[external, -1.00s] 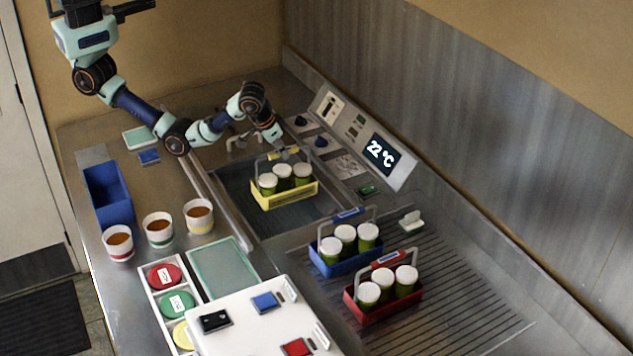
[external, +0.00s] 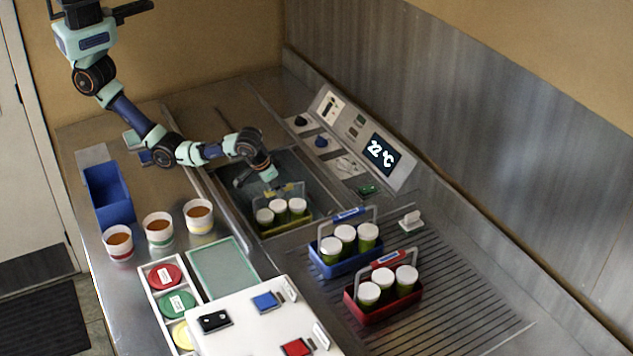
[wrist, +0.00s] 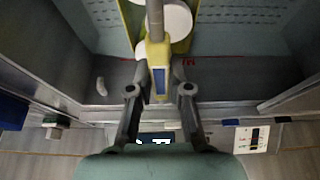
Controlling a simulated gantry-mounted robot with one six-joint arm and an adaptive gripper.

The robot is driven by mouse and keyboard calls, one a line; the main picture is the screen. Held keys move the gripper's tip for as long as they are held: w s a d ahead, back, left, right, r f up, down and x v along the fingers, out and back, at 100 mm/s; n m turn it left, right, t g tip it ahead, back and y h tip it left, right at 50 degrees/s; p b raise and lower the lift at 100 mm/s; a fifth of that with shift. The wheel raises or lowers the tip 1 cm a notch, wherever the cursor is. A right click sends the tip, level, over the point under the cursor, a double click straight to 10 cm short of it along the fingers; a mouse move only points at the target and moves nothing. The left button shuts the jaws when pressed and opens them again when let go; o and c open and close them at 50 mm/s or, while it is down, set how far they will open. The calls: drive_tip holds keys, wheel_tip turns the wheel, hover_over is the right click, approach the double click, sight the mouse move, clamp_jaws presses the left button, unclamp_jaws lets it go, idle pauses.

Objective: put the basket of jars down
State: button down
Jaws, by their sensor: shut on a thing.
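The yellow basket (external: 287,228) holds white-lidded green jars (external: 280,211) and hangs upright or stands low inside the sunken basin (external: 318,190). I cannot tell whether its base touches the basin floor. My gripper (external: 273,187) is above it, shut on its handle. In the wrist view the yellow handle grip (wrist: 160,72) lies between my two fingers (wrist: 160,92), with white lids (wrist: 178,20) beneath it.
A blue basket (external: 345,262) and a red basket (external: 385,305) of jars stand on the ribbed drainboard (external: 465,300) beside the basin. A control panel (external: 350,140) reading 22 °C borders the basin's far side. Several cups (external: 158,230) stand at left.

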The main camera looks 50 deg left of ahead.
sight(281, 206)
drive_tip(key=shift+f, duration=2.8)
drive_tip(key=c, duration=1.1)
unclamp_jaws()
drive_tip(key=shift+f, duration=0.1)
drive_tip(key=v, duration=1.2)
